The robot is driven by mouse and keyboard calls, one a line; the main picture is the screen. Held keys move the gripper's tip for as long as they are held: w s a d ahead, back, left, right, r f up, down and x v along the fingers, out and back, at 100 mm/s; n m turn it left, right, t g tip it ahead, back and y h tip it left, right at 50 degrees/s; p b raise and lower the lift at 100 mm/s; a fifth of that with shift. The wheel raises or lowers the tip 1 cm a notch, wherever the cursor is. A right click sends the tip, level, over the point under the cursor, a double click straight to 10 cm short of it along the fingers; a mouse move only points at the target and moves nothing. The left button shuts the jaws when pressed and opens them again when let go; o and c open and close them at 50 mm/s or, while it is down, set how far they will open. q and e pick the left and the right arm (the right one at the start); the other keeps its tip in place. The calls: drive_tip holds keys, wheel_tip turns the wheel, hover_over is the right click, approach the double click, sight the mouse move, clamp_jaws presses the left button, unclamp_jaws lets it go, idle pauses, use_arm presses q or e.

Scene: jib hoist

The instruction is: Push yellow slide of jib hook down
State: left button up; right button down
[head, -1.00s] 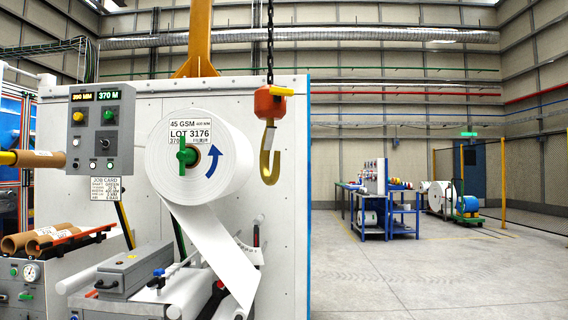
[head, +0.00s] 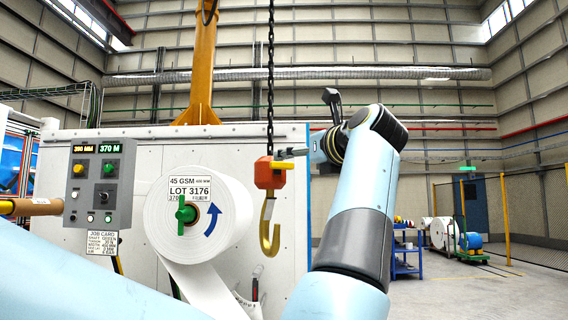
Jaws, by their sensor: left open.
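The jib hook hangs on a dark chain (head: 271,75). It has a red-orange block (head: 266,178) with a yellow hook (head: 268,230) below it. The yellow slide (head: 284,165) sticks out to the right near the top of the block. My left gripper (head: 283,153) comes in from the right, its fingers pointing left, just above the slide. It is seen small and edge-on, and looks open. I cannot tell whether it touches the slide. My right gripper is not in view.
Behind the hook stands a white machine panel with a paper roll (head: 198,215) and a control box (head: 100,182). A yellow jib post (head: 203,65) rises above. My own arm fills the lower left and centre right. Open floor lies to the right.

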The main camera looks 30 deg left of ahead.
sight(284, 163)
use_arm(q)
drive_tip(key=p+x, duration=0.2)
drive_tip(key=x, duration=0.7)
drive_tip(key=shift+a+p, duration=0.1)
drive_tip(key=shift+p, duration=0.25)
clamp_jaws()
wheel_tip(284, 163, down, 4)
drive_tip(key=b, duration=0.2)
drive_tip(key=shift+r+b, duration=0.2)
drive_tip(key=shift+b, duration=0.1)
drive_tip(key=shift+s+r, duration=0.1)
